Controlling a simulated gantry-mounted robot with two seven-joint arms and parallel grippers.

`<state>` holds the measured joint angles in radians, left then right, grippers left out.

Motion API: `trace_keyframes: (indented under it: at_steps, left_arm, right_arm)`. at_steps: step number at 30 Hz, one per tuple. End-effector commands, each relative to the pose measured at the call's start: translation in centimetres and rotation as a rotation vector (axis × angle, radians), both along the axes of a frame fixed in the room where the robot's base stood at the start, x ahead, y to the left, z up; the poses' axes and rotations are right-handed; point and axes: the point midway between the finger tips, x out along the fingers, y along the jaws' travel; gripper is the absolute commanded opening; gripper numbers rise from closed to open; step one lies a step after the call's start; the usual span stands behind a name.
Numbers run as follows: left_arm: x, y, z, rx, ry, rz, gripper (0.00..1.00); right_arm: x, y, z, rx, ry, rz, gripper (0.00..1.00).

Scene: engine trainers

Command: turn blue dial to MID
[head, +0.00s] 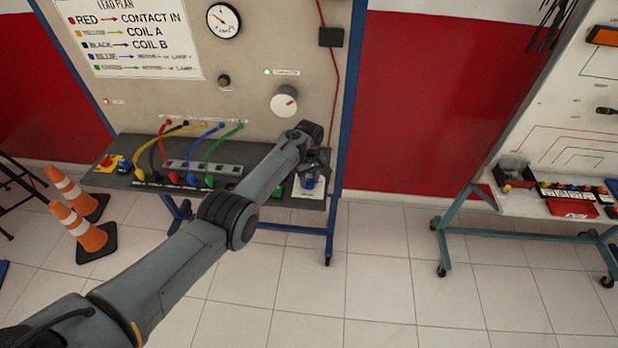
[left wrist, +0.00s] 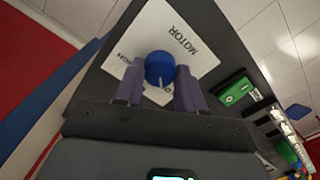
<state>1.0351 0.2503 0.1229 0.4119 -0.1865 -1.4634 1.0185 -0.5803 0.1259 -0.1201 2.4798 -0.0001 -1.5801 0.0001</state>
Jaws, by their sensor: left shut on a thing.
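The blue dial (left wrist: 159,68) sits on a white label plate (left wrist: 190,38) marked MOTOR, at the right end of the trainer's dark shelf. A pale pointer mark shows on the dial's near side in the left wrist view. The other lettering on the plate is partly hidden by the fingers, and I cannot read the setting. My left gripper (left wrist: 160,86) is shut on the dial, with one finger on each side. In the head view the gripper (head: 312,172) is over the dial (head: 309,182), covering much of the plate. My right gripper is not in view.
A green switch (left wrist: 235,90) is on the shelf beside the plate. Several coloured cables (head: 207,145) arch from the panel to the shelf. A white knob with a red pointer (head: 285,101) is on the panel above. Orange cones (head: 79,229) stand at the left; another trainer (head: 565,130) is at the right.

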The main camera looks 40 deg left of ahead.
Motion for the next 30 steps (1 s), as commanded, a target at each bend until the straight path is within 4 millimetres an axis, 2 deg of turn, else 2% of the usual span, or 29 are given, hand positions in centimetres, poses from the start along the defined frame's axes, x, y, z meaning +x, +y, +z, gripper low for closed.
trace_keyframes:
  at_steps: [18,30]
  left_arm:
    - [0.00,0.00,0.04,0.000,0.002,-0.560,0.08]
    - [0.02,-0.03,0.08,-0.001,0.001,-0.774,0.08]
  right_arm:
    - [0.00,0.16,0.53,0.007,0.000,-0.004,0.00]
    - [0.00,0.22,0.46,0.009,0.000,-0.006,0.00]
